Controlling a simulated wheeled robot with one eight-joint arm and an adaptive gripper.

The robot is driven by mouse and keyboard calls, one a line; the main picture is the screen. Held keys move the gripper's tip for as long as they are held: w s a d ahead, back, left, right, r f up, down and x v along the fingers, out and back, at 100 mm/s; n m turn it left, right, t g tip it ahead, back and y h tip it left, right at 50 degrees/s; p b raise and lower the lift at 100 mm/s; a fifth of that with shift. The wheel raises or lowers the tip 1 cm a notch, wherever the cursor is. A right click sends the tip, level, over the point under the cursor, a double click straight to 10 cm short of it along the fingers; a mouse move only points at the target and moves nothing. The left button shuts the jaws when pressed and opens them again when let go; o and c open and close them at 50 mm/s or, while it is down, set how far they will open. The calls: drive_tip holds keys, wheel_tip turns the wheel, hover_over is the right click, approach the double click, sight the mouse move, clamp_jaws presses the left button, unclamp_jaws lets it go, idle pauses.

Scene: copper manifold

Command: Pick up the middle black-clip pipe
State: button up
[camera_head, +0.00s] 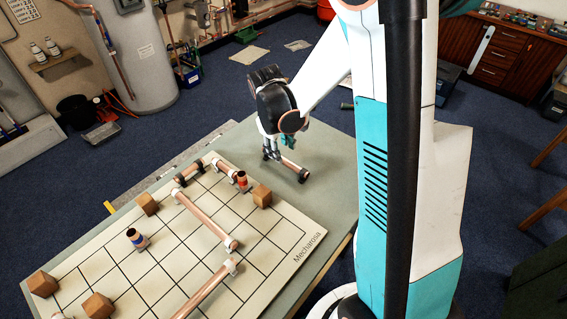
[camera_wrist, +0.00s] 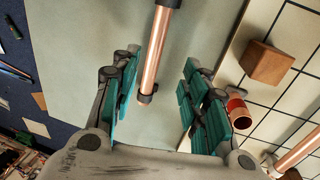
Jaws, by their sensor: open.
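A copper pipe with black clips at its ends (camera_head: 289,163) lies on the bare table beside the grid board. In the wrist view this pipe (camera_wrist: 157,50) runs from the top edge down to a black clip near the centre. My gripper (camera_head: 271,156) is over the pipe's far end, its fingers pointing down. In the wrist view my gripper (camera_wrist: 160,62) is open, with teal finger pads on either side of the pipe. I cannot tell how far above it they are. Another black-clip pipe (camera_head: 188,174) lies at the board's far edge.
The grid board (camera_head: 285,240) carries several white-clip pipes, wooden blocks and short copper fittings. A wooden block (camera_wrist: 267,63) and an open copper fitting (camera_wrist: 238,112) are close to my right finger. The table (camera_head: 335,180) is clear around the pipe.

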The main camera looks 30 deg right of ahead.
sight(284, 159)
drive_tip(key=f, duration=0.2)
drive_tip(key=f+b, duration=0.1)
drive_tip(key=f, duration=0.1)
drive_tip(key=shift+w+d+f, duration=0.1)
drive_tip(key=shift+w+d, duration=0.1)
drive_tip(key=shift+d, duration=0.15)
drive_tip(key=f+b, duration=0.1)
drive_tip(key=w+f, duration=0.1)
drive_tip(key=f, duration=0.1)
drive_tip(key=d+f+b, duration=0.1)
drive_tip(key=shift+w+d+f+b, duration=0.1)
drive_tip(key=shift+w+f+b, duration=0.1)
drive_tip(key=shift+b, duration=0.1)
drive_tip(key=shift+f, duration=0.3)
drive_tip(key=shift+r, duration=0.1)
drive_tip(key=shift+c, duration=0.5)
clamp_jaws()
